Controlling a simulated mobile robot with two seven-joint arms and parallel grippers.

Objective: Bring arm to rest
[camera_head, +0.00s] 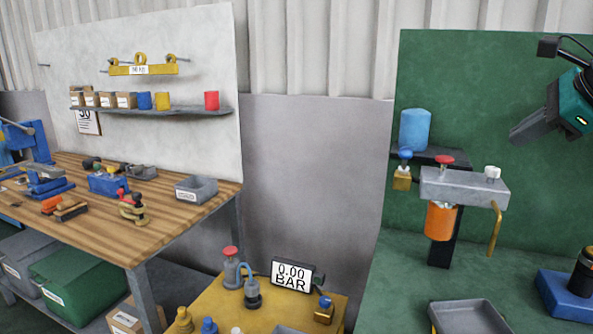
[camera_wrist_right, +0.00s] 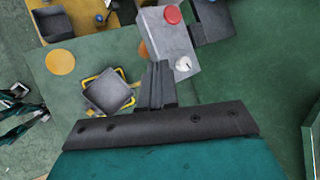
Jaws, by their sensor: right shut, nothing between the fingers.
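My right gripper (camera_head: 517,136) hangs in the air at the upper right of the head view, in front of the green back panel. Its dark fingers point down and to the left, with a teal wrist body behind them. In the right wrist view the two fingers (camera_wrist_right: 157,80) lie together with nothing held between them. Below them, apart from the fingers, is a grey block with a red knob (camera_wrist_right: 172,15) and a white knob. My left gripper does not show in the head view.
The grey block (camera_head: 455,187) stands on a post over the green bench, with an orange cup (camera_head: 441,222) under it. A grey tray (camera_head: 468,318) and a blue base (camera_head: 567,296) lie in front. A wooden workbench (camera_head: 70,224) stands left; a gauge (camera_head: 292,274) reads 0.00 BAR.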

